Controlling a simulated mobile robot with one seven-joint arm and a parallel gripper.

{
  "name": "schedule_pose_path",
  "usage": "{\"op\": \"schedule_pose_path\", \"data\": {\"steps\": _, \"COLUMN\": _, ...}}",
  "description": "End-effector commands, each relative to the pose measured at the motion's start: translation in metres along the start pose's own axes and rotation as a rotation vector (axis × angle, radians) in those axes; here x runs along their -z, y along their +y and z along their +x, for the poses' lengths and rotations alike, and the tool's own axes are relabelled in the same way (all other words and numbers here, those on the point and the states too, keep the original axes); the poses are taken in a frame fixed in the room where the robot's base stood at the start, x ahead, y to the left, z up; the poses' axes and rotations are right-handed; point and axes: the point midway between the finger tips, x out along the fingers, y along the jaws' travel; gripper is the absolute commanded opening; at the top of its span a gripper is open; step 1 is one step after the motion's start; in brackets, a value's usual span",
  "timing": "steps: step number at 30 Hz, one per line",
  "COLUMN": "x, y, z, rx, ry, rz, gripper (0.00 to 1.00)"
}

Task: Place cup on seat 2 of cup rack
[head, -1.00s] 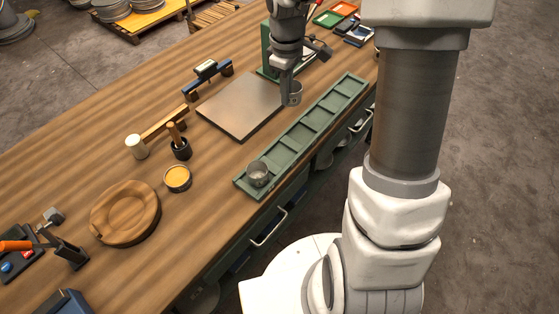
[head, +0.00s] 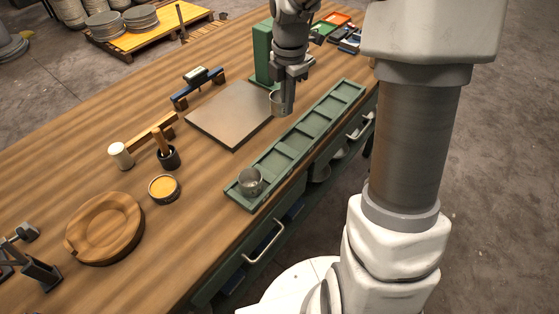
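The cup rack (head: 305,130) is a long green tray divided into several seats in a row along the table's front edge. One grey metal cup (head: 250,182) sits upright in the seat at its near left end; the other seats look empty. My gripper (head: 283,106) points down above the table, between the flat metal plate and the rack. It is shut on a second grey metal cup (head: 277,102), gripping its wall. The fingers partly hide this cup. It appears to be above the table, close to the plate's right corner.
The metal plate (head: 230,115) lies behind the rack. A green upright block (head: 263,55) stands behind my gripper. A mallet (head: 140,142), a tin of yellow stuff (head: 163,188) and a round wooden block (head: 103,228) are at left. Drawers with handles are below the rack.

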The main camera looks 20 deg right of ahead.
Motion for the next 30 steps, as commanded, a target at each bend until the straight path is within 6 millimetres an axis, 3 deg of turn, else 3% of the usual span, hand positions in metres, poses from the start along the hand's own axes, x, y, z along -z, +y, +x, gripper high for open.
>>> {"op": "schedule_pose_path", "data": {"steps": 13, "x": 0.059, "y": -0.062, "z": 0.05, "rx": 0.001, "ry": -0.001, "rz": 0.0, "gripper": 0.0}}
{"op": "schedule_pose_path", "data": {"steps": 20, "x": 0.064, "y": -0.068, "z": 0.062, "rx": 0.0, "ry": 0.0, "rz": 0.002, "gripper": 0.0}}
{"op": "schedule_pose_path", "data": {"steps": 26, "x": 0.064, "y": -0.068, "z": 0.092, "rx": 0.003, "ry": 0.001, "rz": 0.002, "gripper": 0.0}}
{"op": "schedule_pose_path", "data": {"steps": 30, "x": 0.064, "y": -0.068, "z": 0.094, "rx": -0.001, "ry": -0.001, "rz": 0.002, "gripper": 0.0}}
